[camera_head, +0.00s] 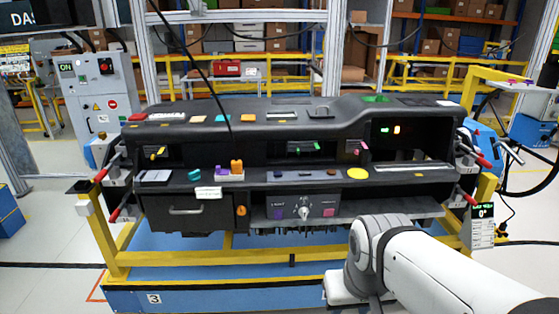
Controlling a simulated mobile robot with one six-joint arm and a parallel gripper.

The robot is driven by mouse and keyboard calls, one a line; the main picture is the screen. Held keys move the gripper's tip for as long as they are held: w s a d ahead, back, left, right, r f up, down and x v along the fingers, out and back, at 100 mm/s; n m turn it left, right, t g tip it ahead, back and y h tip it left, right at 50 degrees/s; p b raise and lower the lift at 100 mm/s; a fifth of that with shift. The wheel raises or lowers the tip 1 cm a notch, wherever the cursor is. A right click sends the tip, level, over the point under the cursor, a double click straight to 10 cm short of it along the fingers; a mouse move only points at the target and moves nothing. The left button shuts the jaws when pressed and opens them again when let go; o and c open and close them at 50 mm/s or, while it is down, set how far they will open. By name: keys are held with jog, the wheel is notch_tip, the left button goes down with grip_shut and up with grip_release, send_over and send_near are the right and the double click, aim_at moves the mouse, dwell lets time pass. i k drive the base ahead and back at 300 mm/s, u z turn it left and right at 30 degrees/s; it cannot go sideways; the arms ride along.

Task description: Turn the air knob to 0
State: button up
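The air knob is most likely the light grey knob (304,212) on the small dark control panel (280,207), low in the middle of the dashboard (345,135). Its pointer is too small to read. A purple button (279,213) is to its left and a pink button (328,211) to its right. A small display (482,211) on the right post appears to read 0°. My white arm reaches in from the lower right, below and right of the knob and apart from it. My gripper's fingers do not show.
A yellow frame (120,258) on a blue base (205,297) carries the dashboard. Red-handled clamps (117,213) stick out at both ends. A drawer (188,212) with a handle is left of the panel. Several small coloured parts lie on the dashboard. The space in front of the knob looks clear.

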aim_at(303, 212)
jog(key=z, duration=2.15)
jog(key=k, duration=1.6)
jog(key=u, duration=0.9)
jog(key=i, duration=1)
jog(key=u, duration=0.1)
